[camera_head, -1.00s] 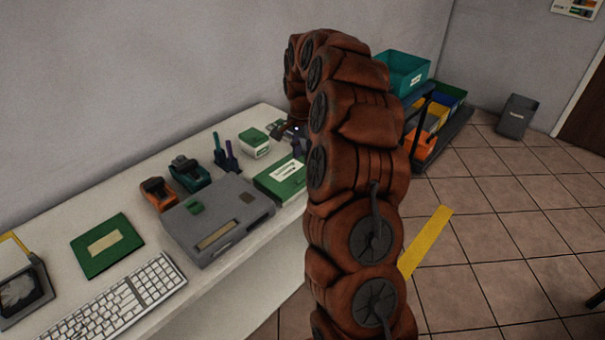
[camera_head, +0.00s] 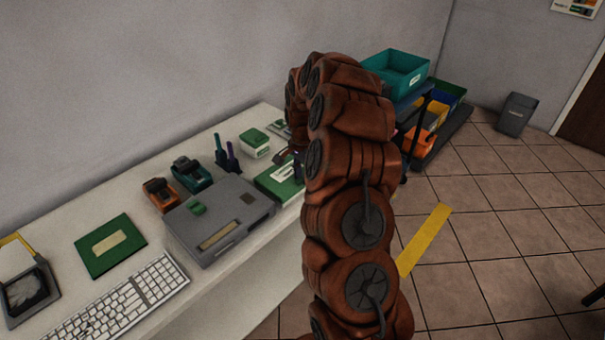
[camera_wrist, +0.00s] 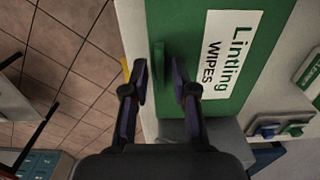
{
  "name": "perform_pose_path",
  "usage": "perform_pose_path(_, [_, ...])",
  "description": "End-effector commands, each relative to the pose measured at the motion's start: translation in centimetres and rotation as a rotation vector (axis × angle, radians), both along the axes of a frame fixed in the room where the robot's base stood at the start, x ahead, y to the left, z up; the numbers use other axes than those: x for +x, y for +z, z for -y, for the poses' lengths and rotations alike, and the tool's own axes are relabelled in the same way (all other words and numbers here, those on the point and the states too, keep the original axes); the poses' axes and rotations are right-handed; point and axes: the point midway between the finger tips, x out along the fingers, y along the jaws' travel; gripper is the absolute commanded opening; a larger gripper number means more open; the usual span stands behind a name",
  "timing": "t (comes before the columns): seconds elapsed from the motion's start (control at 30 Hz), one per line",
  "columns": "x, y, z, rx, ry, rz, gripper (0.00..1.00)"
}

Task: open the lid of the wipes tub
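The wipes tub (camera_wrist: 232,50) has a green lid with a white "Lintling WIPES" label and fills the upper middle of the wrist view. In the head view the tub (camera_head: 272,180) lies on the bench, partly hidden by my arm. A small green tab (camera_wrist: 159,60) stands at the lid's left edge in the wrist view. My gripper (camera_wrist: 161,75) is open, with its two dark fingers on either side of the tab. I cannot tell whether they touch it. The lid looks shut. In the head view my gripper is mostly hidden by my arm.
A grey box-shaped device (camera_head: 222,222) sits beside the tub on the bench. A small green-and-white box (camera_head: 255,143) and two dark upright tools (camera_head: 226,155) stand behind. A trolley with coloured bins (camera_head: 396,75) stands beyond my arm. Tiled floor is open at right.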

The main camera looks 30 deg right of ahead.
Motion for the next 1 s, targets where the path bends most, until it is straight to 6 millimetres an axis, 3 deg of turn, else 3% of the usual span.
perform_pose_path(0.23, [0.01, 0.02, 0.01, 0.000, 0.000, 0.000, 0.00])
perform_pose_path(1.0, [0.35, 0.19, -0.31, -0.006, 0.007, -0.014, 0.00])
